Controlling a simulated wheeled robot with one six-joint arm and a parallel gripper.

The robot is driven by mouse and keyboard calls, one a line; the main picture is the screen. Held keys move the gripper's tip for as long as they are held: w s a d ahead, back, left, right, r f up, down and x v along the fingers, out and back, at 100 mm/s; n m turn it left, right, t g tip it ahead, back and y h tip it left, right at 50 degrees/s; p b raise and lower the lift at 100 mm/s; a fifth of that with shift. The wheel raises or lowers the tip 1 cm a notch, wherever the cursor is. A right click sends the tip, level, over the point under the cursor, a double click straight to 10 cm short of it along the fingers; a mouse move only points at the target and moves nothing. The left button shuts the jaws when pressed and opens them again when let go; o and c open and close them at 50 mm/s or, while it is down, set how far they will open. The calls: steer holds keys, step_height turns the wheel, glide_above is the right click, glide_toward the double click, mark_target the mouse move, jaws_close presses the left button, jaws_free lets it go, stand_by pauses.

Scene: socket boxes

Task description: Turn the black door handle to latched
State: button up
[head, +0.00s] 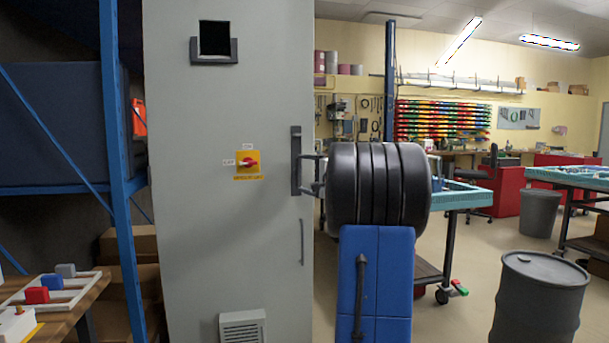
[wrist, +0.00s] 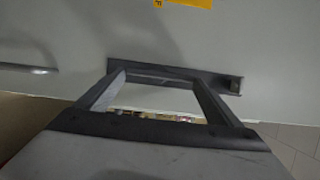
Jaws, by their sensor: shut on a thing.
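The black door handle (head: 296,150) is on the right edge of a tall grey cabinet door (head: 215,215). Its long dark plate stands upright in the head view. In the wrist view the handle (wrist: 232,84) lies across the picture against the grey door. My gripper (head: 306,173) reaches it from the right, with its fingers at the middle of the handle. In the wrist view my gripper (wrist: 160,80) has one finger at each side and is shut on the handle. The fingers partly hide the handle, so its exact turn is hard to tell.
A red and yellow rotary switch (head: 249,164) sits on the door left of the handle. A blue shelf rack (head: 118,150) stands at the left. A grey drum (head: 540,295) and a turquoise-edged workbench (head: 470,196) are at the right. Some floor between them is clear.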

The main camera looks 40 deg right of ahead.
stand_by(0.4)
steer(key=o, duration=0.9)
steer(key=shift+f, duration=0.1)
steer(key=s+a, duration=0.2)
steer(key=s, duration=1.5)
steer(key=shift+a, duration=0.35)
steer(key=shift+a, duration=0.1)
